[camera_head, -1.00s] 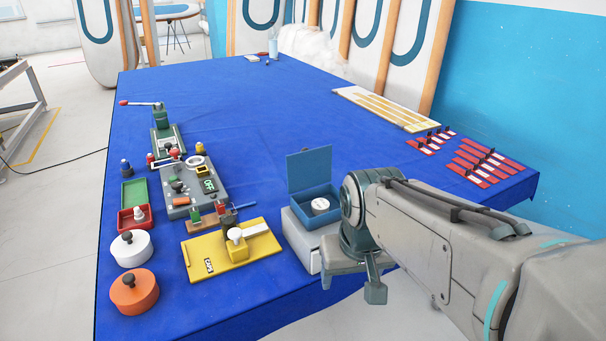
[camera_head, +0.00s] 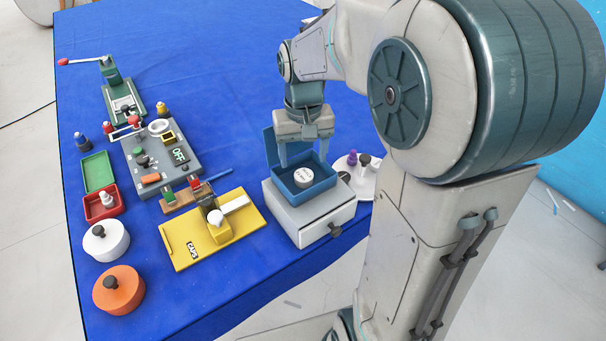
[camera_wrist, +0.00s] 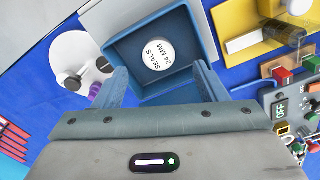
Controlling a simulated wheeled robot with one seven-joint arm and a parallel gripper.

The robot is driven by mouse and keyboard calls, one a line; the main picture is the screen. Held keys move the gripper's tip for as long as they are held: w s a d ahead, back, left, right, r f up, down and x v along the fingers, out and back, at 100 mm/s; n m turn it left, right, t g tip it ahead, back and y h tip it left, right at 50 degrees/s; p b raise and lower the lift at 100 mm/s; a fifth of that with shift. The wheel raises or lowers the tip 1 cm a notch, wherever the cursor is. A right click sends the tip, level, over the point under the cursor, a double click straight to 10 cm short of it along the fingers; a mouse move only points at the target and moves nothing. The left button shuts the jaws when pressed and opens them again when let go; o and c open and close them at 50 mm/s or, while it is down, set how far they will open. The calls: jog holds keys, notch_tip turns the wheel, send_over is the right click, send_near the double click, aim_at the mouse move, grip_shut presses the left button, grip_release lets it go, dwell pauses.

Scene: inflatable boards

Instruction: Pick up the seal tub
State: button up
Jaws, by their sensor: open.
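The seal tub (camera_head: 303,176) is a small round white tub inside the open blue box (camera_head: 309,194). In the wrist view the tub (camera_wrist: 160,55) shows its label, "SEALS 24 MM", on top. My gripper (camera_head: 303,156) is open and points down over the blue box. In the wrist view the two fingers (camera_wrist: 160,75) are spread wide, one to each side of the tub's line, with nothing between them. The tub appears apart from both fingers. Its exact height below the fingertips is hard to tell.
The blue box stands on a grey drawer unit (camera_head: 325,222), its lid raised. A white disc with purple and black knobs (camera_head: 365,185) sits right of it. A yellow fixture (camera_head: 190,245) and grey panel (camera_head: 180,170) lie left. The blue table (camera_head: 200,60) is clear behind.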

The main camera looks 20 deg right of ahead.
aim_at(304, 175)
jog(key=shift+w+d+f+p, duration=0.1)
jog(key=shift+f+p, duration=0.45)
jog(key=shift+f, duration=2.45)
jog(key=c, duration=1.1)
